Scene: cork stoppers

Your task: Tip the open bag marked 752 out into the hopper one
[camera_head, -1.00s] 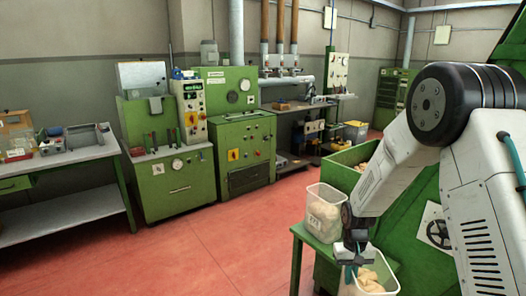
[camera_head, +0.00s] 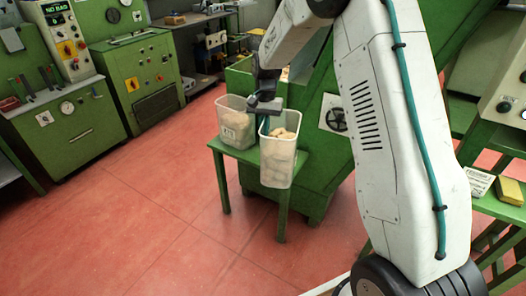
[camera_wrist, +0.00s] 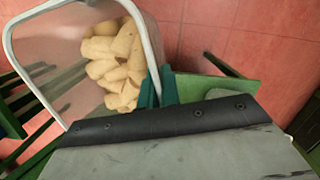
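Two translucent open bins of cork stoppers show at a green stand; I see no soft bag. The right bin (camera_head: 277,165) has its rim at my gripper (camera_head: 265,122). In the wrist view, teal fingertips (camera_wrist: 159,92) pinch the side rim of this bin (camera_wrist: 60,70), which holds pale corks (camera_wrist: 118,62). The bin looks upright; I cannot tell whether it touches the stand. The left bin (camera_head: 233,128) stands on the stand and bears a label too small to read. A green hopper (camera_head: 240,80) is behind the bins, with corks showing inside. No number 752 is legible.
The green stand (camera_head: 243,153) is low and small. A sloping green machine side (camera_head: 325,100) rises right of the bins. Another green bench (camera_head: 500,205) with a yellow block (camera_head: 510,190) is at the far right. The red floor (camera_head: 150,220) in front is clear.

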